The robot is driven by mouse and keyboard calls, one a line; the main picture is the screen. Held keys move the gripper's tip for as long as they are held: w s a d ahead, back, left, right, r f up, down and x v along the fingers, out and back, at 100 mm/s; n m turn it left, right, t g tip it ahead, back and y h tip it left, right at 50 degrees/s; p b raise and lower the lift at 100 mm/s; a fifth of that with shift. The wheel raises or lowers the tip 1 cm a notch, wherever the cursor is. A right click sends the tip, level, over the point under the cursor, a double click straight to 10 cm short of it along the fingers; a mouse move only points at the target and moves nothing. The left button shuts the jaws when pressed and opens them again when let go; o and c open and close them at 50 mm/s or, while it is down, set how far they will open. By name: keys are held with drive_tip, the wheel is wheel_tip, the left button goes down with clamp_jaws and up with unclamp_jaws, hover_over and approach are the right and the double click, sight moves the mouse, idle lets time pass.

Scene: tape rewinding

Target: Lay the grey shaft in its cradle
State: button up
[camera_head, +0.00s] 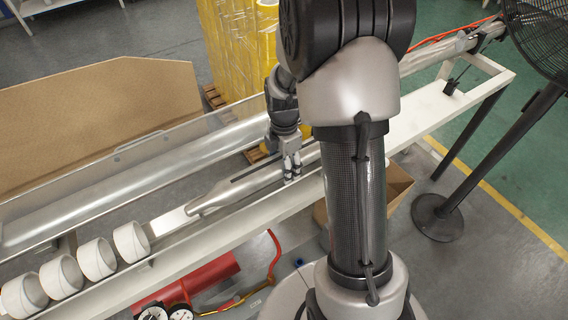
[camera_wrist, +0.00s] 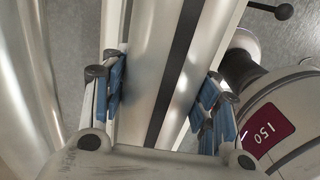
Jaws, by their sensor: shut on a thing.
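The grey shaft (camera_head: 246,184) lies lengthwise along the white bench, with a tapered left end and a dark slot along its upper side. My gripper (camera_head: 291,172) reaches down from above and is shut on the shaft to the right of that tapered end. In the wrist view, the shaft (camera_wrist: 152,55) runs between my blue-padded fingers (camera_wrist: 162,95), one on each side. My arm hides part of the shaft's right portion in the head view. I cannot clearly make out the cradle, nor whether the shaft touches a support.
A long steel roller (camera_head: 140,178) runs behind the shaft. Several white rolls (camera_head: 97,259) stand at the left of the white bench (camera_head: 440,113). A black fan (camera_head: 540,35) stands at the right. Yellow wrapped stacks (camera_head: 235,45) and a brown board (camera_head: 95,120) are behind.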

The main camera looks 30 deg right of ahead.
drive_tip(key=o, duration=1.6)
drive_tip(key=shift+s, duration=0.1)
wheel_tip(320, 180, up, 12)
